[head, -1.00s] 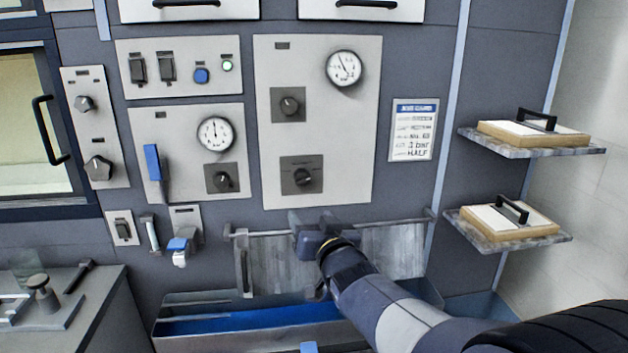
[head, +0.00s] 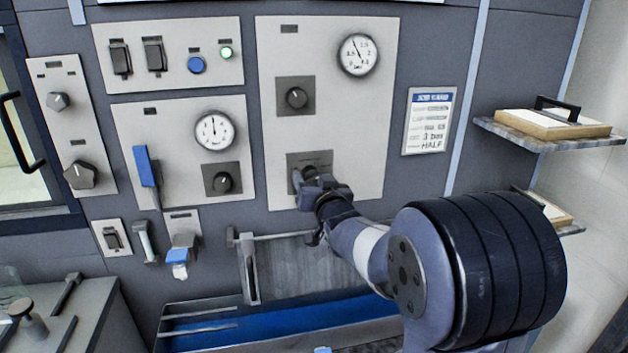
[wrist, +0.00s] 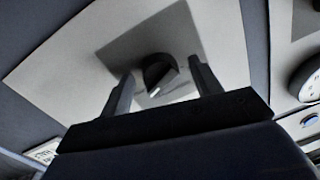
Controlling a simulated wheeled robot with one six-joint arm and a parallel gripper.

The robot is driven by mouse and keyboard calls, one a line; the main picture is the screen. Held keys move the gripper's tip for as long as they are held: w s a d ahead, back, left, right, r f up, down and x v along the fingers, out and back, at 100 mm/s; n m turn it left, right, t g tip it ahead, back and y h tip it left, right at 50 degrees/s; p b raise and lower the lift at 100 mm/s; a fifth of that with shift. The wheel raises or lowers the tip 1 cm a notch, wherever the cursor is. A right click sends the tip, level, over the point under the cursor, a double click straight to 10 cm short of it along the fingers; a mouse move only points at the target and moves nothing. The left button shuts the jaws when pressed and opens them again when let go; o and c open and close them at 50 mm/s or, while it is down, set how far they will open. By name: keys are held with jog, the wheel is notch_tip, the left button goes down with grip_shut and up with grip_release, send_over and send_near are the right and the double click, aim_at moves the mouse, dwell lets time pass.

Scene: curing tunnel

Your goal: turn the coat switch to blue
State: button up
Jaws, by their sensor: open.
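A dark rotary switch (head: 309,171) sits on a dark square plate low on the large right-hand panel (head: 345,120). I take it as the coat switch, but its lettering is too small to read. My gripper (head: 306,181) is right in front of it and partly hides it. In the wrist view the switch's round knob (wrist: 158,70) shows a white pointer mark and lies between the two open fingers (wrist: 163,88), beyond their tips or level with them. I cannot tell whether they touch it. The gripper holds nothing.
A similar knob (head: 296,97) and a gauge (head: 358,55) are above on the same panel. A blue lever (head: 146,166) and another knob (head: 222,181) are on the panel to the left. A blue-filled trough (head: 270,322) lies below. Shelves (head: 548,135) jut out at right.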

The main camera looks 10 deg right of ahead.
jog(key=c, duration=0.9)
jog(key=shift+c, duration=0.2)
